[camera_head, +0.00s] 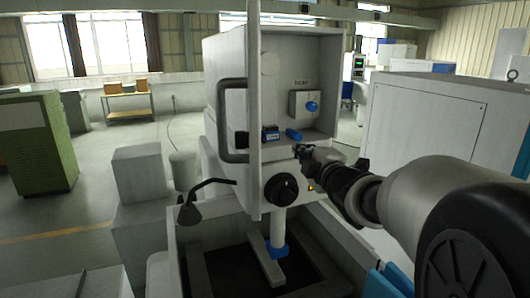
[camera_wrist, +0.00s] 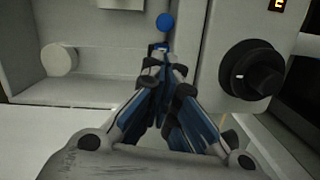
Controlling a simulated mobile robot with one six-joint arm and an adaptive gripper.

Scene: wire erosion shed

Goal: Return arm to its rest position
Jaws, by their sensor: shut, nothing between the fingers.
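My gripper (camera_head: 302,150) is at the end of my arm, which reaches in from the right in the head view. It is in front of the grey-white machine (camera_head: 225,50), near the lower edge of its open cabinet. In the wrist view the fingers of my gripper (camera_wrist: 163,60) come together at the tips, with nothing between them. A blue knob (camera_head: 312,106) sits on a small box inside the cabinet; a blue round knob (camera_wrist: 165,22) also shows in the wrist view. A black rotary knob (camera_head: 282,188) is on the machine's front, and a black knob (camera_wrist: 252,78) is right of my fingers in the wrist view.
The machine's open door (camera_head: 254,120) with a grey handle (camera_head: 222,120) stands left of my gripper. A black lamp (camera_head: 190,212) and an open tank (camera_head: 180,262) are below. A large white cabinet (camera_head: 420,125) stands behind my arm. Open floor lies at the left.

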